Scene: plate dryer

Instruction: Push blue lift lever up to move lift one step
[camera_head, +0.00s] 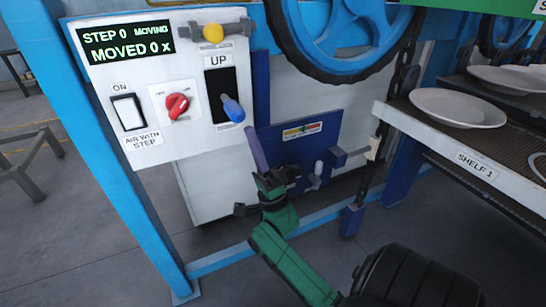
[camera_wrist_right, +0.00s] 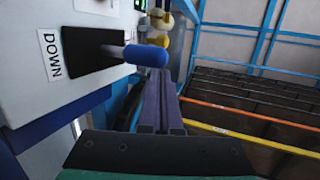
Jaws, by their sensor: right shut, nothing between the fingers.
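The blue lift lever (camera_head: 233,110) sticks out from the lower part of a black slot (camera_head: 220,88) under the "UP" label. Its rounded blue knob also shows in the right wrist view (camera_wrist_right: 147,55), near a "DOWN" label (camera_wrist_right: 50,53). My right gripper (camera_head: 251,132) has its purple fingers shut with nothing between them. The fingertips point upward, just below and right of the knob in the head view. In the right wrist view the shut fingers (camera_wrist_right: 160,88) lie close to the knob; I cannot tell whether they touch. My left gripper is not in view.
The white panel carries a display (camera_head: 125,42) reading "STEP 0 MOVING, MOVED 0 x", a white "ON" switch (camera_head: 128,112) and a red knob (camera_head: 178,105). A yellow knob (camera_head: 213,33) sits above. A blue wheel (camera_head: 340,35) is above right. Shelf 1 (camera_head: 430,125) holds a plate (camera_head: 457,107).

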